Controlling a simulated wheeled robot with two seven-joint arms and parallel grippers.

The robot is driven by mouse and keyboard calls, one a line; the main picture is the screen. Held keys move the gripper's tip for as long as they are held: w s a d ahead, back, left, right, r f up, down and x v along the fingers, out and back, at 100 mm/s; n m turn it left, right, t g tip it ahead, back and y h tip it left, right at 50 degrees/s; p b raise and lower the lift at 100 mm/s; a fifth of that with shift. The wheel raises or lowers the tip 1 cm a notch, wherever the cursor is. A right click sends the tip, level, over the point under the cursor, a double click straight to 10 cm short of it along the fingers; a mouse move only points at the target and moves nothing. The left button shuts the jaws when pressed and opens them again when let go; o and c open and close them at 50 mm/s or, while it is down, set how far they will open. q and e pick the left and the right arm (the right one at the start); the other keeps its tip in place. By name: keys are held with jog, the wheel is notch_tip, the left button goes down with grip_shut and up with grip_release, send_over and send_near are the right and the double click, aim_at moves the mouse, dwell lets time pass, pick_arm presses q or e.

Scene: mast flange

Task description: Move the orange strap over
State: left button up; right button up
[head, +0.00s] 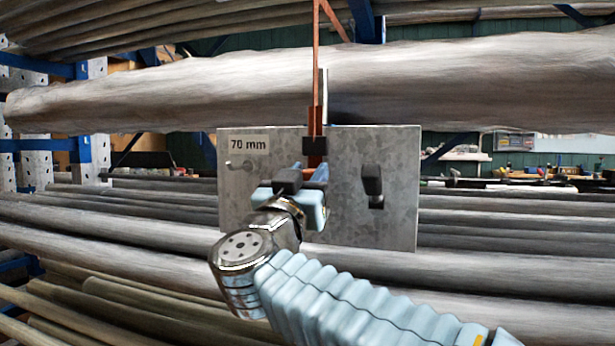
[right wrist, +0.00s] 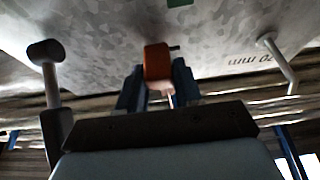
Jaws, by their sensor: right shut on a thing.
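The orange strap (head: 316,60) hangs straight down in front of the upper horizontal pole, over the top of a grey metal plate (head: 390,225). It passes a black clip or buckle (head: 316,146) at the plate's upper middle. Its lower end sits in the jaws of my right gripper (head: 308,175), in front of the plate. In the right wrist view, an orange end piece (right wrist: 157,62) shows between the fingertips of the gripper (right wrist: 160,85), close to the plate. My left gripper is in neither view.
A slim metal peg (head: 245,165) sticks out of the plate under the "70 mm" label (head: 249,144). A black-headed peg (head: 372,185) stands right of my gripper. The long grey upper pole (head: 450,80) runs across above, with stacked poles behind and below.

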grip_shut()
notch_tip(320, 180, down, 6)
jog(key=b, duration=0.2)
jog(key=shift+r+b, duration=0.25)
jog(key=shift+b, duration=0.1)
jog(key=o, duration=0.9)
grip_release()
jog(key=b+v, duration=0.2)
jog(key=v, duration=1.2)
jog(key=shift+b, duration=0.3)
